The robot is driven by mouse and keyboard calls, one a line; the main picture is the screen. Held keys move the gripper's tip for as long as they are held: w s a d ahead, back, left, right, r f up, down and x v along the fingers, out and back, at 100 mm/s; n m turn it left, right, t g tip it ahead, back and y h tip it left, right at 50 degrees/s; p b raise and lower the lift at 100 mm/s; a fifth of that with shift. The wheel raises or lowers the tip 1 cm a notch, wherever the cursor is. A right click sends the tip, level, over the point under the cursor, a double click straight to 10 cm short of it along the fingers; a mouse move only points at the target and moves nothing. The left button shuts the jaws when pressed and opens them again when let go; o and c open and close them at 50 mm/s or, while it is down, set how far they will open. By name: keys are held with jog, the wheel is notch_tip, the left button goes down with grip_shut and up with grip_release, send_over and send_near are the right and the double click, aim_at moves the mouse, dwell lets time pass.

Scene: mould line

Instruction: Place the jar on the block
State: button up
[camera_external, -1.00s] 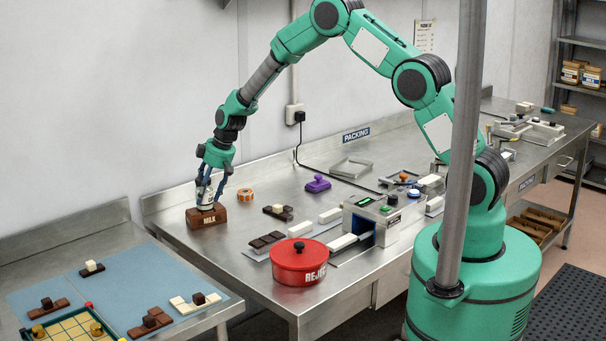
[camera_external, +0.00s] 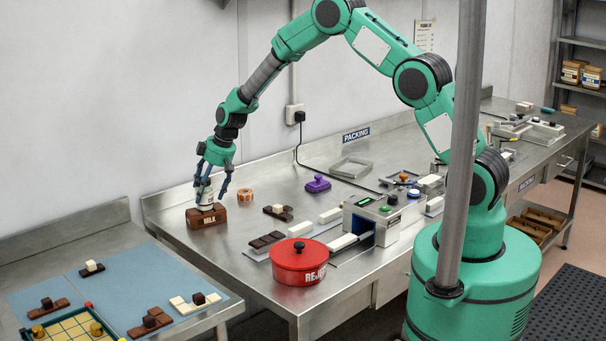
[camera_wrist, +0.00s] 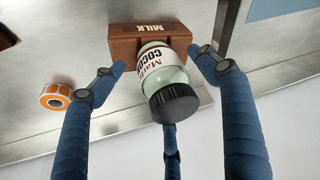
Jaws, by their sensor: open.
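The jar (camera_wrist: 165,75), pale with a dark lid and a cocoa label, stands upright on the brown block (camera_external: 207,218) marked MILK, at the left end of the steel table. The block also shows in the wrist view (camera_wrist: 124,46), behind the jar. In the external view the jar (camera_external: 204,198) is partly hidden by the fingers. My gripper (camera_external: 210,190) is open around the jar, its blue fingers spread. In the wrist view my gripper (camera_wrist: 165,68) has visible gaps between its side fingers and the jar.
An orange tape roll (camera_external: 246,196) lies just right of the block. A purple stamp (camera_external: 317,184), chocolate pieces (camera_external: 278,212) and a red REJECT pot (camera_external: 300,262) stand further right. A lower table (camera_external: 70,238) with a blue mat is at the left front.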

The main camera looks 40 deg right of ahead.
jog(key=v, duration=1.1)
jog(key=shift+d+r, duration=0.1)
dwell(0.6)
jog(key=s+d+r+m, duration=0.1)
jog(key=s+d+r, duration=0.2)
jog(key=s+r, duration=0.45)
jog(key=s+d+r+m+t, duration=0.1)
jog(key=s+d+r, duration=0.3)
jog(key=s+r, duration=0.35)
jog(key=s+d+r+m, duration=0.1)
jog(key=s+d+r, duration=0.2)
jog(key=s+r, duration=0.5)
jog(key=s+d+r+m, duration=0.1)
jog(key=s+d, duration=0.1)
jog(key=s, duration=0.7)
jog(key=s+d+r+m+h, duration=0.1)
jog(key=s+d, duration=0.2)
jog(key=s, duration=0.7)
jog(key=s+d+r+m+t+h, duration=0.1)
jog(key=s+d, duration=0.2)
jog(key=s, duration=0.7)
jog(key=shift+s+r, duration=0.25)
jog(key=shift+r, duration=0.1)
jog(key=shift+f, duration=0.1)
